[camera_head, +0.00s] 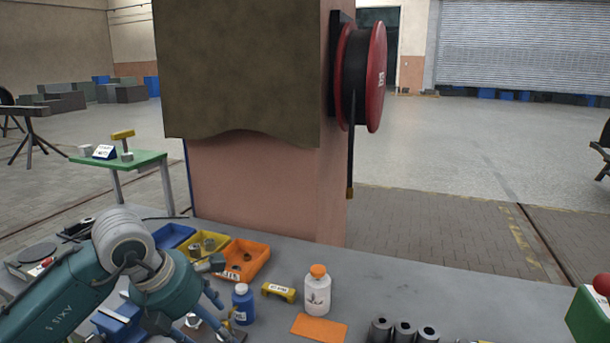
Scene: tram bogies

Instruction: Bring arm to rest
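My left arm comes in from the left, teal with a pale grey joint, and is bent over the left part of the workbench (385,283). My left gripper (215,310) points down at the bench beside a blue bottle (242,305). The arm's wrist partly hides it, so I cannot tell whether the fingers are open or hold anything. My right arm and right gripper are not in view.
Near the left arm are a blue bin (173,236), a yellow bin (213,239) and an orange bin (246,262). A white bottle (317,293), a yellow block (279,291), an orange sheet (319,328) and grey cylinders (403,331) stand or lie rightward. A pillar (270,190) rises behind.

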